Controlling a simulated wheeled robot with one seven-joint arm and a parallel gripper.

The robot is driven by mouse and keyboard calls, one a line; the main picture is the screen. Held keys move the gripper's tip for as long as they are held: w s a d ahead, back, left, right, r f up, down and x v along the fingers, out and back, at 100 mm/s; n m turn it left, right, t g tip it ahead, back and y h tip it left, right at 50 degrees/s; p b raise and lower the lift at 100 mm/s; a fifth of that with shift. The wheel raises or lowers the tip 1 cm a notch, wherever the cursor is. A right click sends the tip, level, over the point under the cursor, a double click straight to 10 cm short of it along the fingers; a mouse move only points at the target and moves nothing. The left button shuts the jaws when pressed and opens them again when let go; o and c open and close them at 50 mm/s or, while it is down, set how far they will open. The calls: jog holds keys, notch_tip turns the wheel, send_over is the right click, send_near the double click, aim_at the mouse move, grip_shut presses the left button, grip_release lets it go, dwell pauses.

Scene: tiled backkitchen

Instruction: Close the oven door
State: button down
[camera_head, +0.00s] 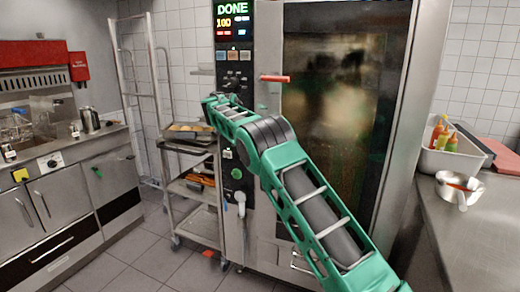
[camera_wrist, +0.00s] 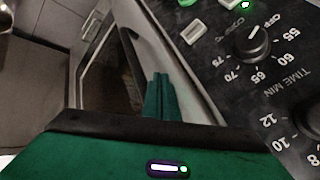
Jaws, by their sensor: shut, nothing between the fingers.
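The tall steel oven stands in the middle of the head view, with its dark glass door (camera_head: 335,110) facing me. A red-tipped handle (camera_head: 274,78) sticks out near the door's left edge. From this angle I cannot tell how far the door stands from its frame. My green arm crosses in front of the door's lower left. Its end reaches the control panel (camera_head: 235,60) left of the door, and my gripper is hard to make out there. In the wrist view my gripper (camera_wrist: 158,82) is shut and empty, beside the panel's knobs (camera_wrist: 252,45).
A fryer counter (camera_head: 65,170) is at the far left. A steel counter (camera_head: 485,230) with a bottle bin and a pan is at the right. Tiled floor (camera_head: 130,265) is clear at the lower left.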

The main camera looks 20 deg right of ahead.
jog(key=shift+w, duration=0.4)
jog(key=shift+d, duration=0.1)
jog(key=shift+s, duration=0.1)
